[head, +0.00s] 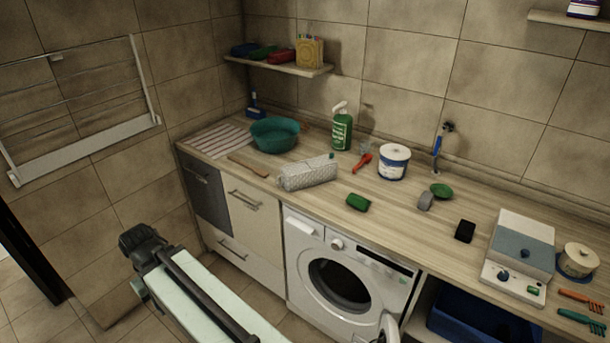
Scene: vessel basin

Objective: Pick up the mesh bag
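A pale grey-white, textured roll-like thing (308,173) lies on the wooden counter (330,212), left of the middle, near the front edge. It looks most like the mesh bag, with a small dark green bit at its upper right end. Nothing touches it from above. Part of my arm, pale with dark parts, shows at the bottom left, below and in front of the counter, apart from the bag. I cannot make out my gripper's fingers in this view.
A teal basin (274,135) stands behind left of the bag, a brown strip (248,165) lies left. A green block (358,202) lies right, a red tool (362,163) and green spray bottle (342,130) behind. A washing machine (345,270) is below.

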